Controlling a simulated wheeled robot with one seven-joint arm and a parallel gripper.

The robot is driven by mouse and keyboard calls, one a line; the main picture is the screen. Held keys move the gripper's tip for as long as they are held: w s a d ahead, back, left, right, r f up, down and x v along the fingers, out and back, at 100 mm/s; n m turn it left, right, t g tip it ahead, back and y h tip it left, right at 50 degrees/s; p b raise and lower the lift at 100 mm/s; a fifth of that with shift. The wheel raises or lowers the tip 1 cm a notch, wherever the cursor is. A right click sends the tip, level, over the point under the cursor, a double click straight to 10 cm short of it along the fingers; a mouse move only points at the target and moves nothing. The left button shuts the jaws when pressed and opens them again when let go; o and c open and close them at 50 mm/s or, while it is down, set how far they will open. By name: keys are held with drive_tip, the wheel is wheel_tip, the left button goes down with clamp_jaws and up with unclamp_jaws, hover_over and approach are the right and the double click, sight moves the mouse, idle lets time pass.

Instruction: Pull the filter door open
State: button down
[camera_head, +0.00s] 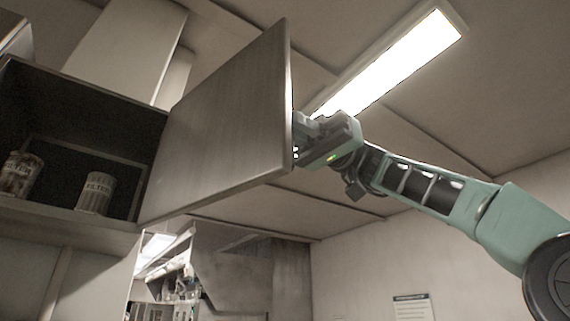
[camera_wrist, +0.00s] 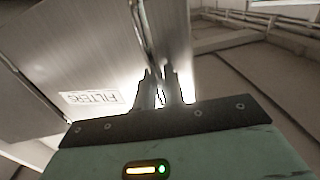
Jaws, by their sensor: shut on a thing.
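The filter door (camera_head: 222,125) is a flat grey metal panel, swung well out from the dark cabinet (camera_head: 85,118) on the left in the head view. My gripper (camera_head: 297,140) is at the door's outer right edge, and its fingertips are partly hidden by the door. In the wrist view, my gripper (camera_wrist: 164,88) has both fingers close together at the edge of the metal door (camera_wrist: 85,55), shut on it. A label reading FILTERS (camera_wrist: 92,98) shows on a metal face there. What exactly the fingers grip is hard to see.
Two filter cans, one lighter (camera_head: 96,192) and one darker (camera_head: 20,173), stand inside the cabinet. A bright ceiling lamp (camera_head: 390,62) is above my arm. A notice (camera_head: 412,307) hangs on the right wall. The space right of the door looks free apart from my arm.

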drive_tip(key=shift+d, duration=0.1)
idle(0.3)
drive_tip(key=c, duration=1.9)
unclamp_jaws()
drive_tip(key=shift+w, duration=0.1)
drive_tip(key=p+v, duration=0.6)
drive_tip(key=v, duration=1.1)
drive_tip(key=shift+w+d, duration=0.1)
drive_tip(key=shift+d, duration=0.1)
